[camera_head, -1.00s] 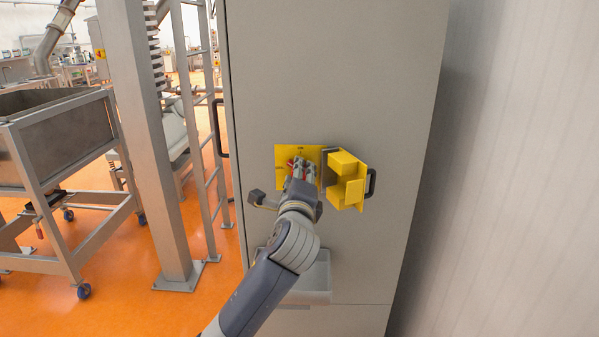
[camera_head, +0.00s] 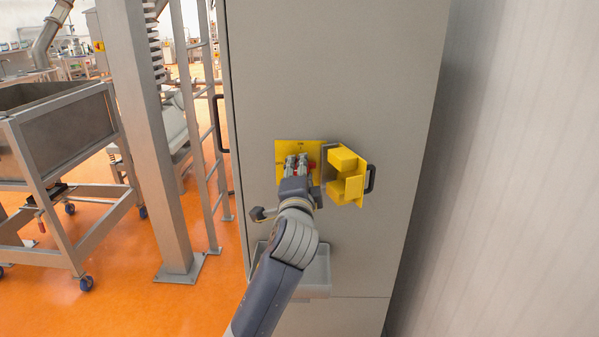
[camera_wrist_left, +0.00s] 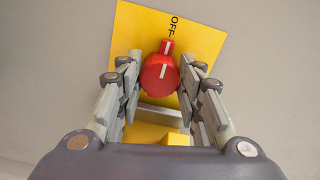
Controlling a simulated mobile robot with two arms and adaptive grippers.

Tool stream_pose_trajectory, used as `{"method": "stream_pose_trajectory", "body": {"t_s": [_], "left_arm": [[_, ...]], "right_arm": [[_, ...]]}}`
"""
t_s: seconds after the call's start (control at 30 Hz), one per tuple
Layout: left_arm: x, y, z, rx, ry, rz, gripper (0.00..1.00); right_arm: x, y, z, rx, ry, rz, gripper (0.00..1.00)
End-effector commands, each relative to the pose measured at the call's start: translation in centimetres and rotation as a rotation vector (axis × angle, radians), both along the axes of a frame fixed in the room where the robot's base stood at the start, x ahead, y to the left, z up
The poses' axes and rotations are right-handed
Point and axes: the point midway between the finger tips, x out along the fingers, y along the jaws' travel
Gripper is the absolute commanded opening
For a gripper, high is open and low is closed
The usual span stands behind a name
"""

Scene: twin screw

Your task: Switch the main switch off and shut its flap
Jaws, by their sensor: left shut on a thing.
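The main switch is a red round knob (camera_wrist_left: 160,78) on a yellow plate (camera_head: 284,152). In the left wrist view, its white mark points up, towards the word OFF on the plate. My left gripper (camera_head: 297,162) is at the plate and shut on the knob, with its fingers on either side of it (camera_wrist_left: 161,88). The fingers partly hide the knob in the head view. The yellow flap (camera_head: 347,175) stands open to the right of the plate, with a dark handle (camera_head: 370,179) on its outer side. My right gripper is not in view.
The switch is on a tall grey cabinet (camera_head: 340,60). A grey tray (camera_head: 316,275) juts out below the switch. A dark bar handle (camera_head: 217,124) is on the cabinet's left edge. A steel post (camera_head: 150,140) stands to the left.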

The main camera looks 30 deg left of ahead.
Motion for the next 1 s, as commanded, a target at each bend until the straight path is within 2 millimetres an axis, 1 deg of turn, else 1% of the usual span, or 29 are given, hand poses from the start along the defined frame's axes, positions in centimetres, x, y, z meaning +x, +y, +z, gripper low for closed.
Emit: {"method": "stream_pose_trajectory", "body": {"t_s": [0.43, 0.47, 0.5, 0.53, 0.87, 1.0], "left_arm": [[0.00, 0.00, -0.05, -0.009, -0.004, 0.000, 0.10], [0.00, 0.00, -0.05, -0.009, -0.004, 0.000, 0.41], [0.00, 0.00, -0.05, -0.009, -0.004, 0.000, 0.50], [0.00, 0.00, -0.05, -0.009, -0.004, 0.000, 0.54], [-0.05, -0.04, -0.03, -0.008, -0.004, 0.000, 0.54], [-0.83, -0.58, -0.12, -0.008, -0.003, -0.001, 0.54]], "right_arm": [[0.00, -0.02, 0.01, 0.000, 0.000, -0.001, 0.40], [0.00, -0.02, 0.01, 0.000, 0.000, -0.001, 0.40], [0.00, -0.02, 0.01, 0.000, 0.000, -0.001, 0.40], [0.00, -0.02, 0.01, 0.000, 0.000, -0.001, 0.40], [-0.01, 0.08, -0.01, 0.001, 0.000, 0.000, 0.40], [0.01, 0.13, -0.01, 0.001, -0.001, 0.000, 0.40]]}}
